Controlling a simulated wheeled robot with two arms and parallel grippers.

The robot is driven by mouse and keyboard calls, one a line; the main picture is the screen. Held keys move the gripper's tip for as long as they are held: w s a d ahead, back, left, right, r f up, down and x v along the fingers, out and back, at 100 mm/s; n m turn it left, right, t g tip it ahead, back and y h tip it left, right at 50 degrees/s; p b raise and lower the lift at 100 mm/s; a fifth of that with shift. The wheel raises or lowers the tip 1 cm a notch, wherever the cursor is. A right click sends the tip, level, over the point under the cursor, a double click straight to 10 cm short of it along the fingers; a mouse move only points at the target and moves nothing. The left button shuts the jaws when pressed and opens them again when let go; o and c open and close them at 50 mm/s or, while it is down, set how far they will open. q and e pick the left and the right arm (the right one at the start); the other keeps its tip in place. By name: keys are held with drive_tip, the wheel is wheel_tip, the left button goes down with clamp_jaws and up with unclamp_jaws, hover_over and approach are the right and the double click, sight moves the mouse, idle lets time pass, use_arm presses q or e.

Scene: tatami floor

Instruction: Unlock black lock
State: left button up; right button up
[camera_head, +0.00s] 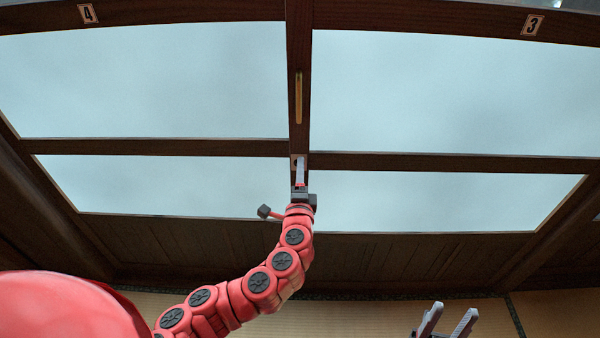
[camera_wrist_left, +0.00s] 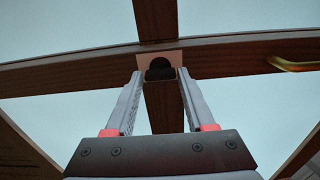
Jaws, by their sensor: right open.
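The black lock (camera_wrist_left: 160,69) is a dark round knob on a pale plate (camera_wrist_left: 171,58), where the door's wooden bars cross. My left gripper (camera_wrist_left: 160,76) has its two fingers apart, with their tips at either side of the knob. I cannot tell whether the fingers touch it. In the head view my left gripper (camera_head: 300,170) reaches up to the crossing of the bars and largely hides the lock. My right gripper (camera_head: 449,316) is open and empty at the bottom edge, well below the door.
A gold handle (camera_head: 299,97) is on the upright bar above the lock; it also shows in the left wrist view (camera_wrist_left: 296,65). Pale door panes lie on both sides, under number plates 4 (camera_head: 87,13) and 3 (camera_head: 532,25). Tatami floor (camera_head: 560,312) shows at the lower right.

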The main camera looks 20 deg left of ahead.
use_arm(q)
drive_tip(key=shift+o, duration=1.4)
drive_tip(key=p+v, duration=0.3)
drive_tip(key=v, duration=1.4)
drive_tip(key=shift+s, duration=0.25)
drive_tip(key=shift+r, duration=0.1)
